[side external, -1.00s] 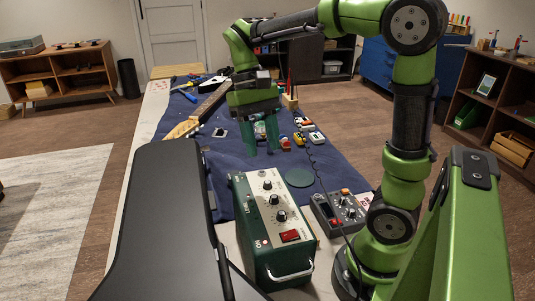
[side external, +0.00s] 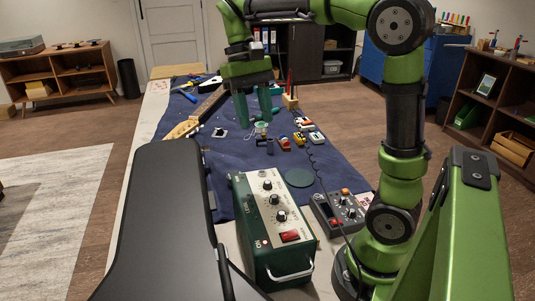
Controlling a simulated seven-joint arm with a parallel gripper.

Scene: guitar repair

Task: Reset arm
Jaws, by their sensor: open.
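My gripper (side external: 256,106) is open, with its two green fingers apart and pointing down above the blue mat (side external: 232,185). It appears empty. Several small colored items, including a yellow-and-white one (side external: 299,139), lie on the mat to the right of the fingers. A small white-and-green item (side external: 262,127) shows just below the fingertips. A guitar neck (side external: 207,104) lies on the mat to the left of my gripper, its light headstock (side external: 180,130) toward the camera.
A green control box (side external: 268,225) and a smaller dark device (side external: 338,208) stand at the near end of the table. A wooden block (side external: 290,101) with upright red tools is right of my gripper.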

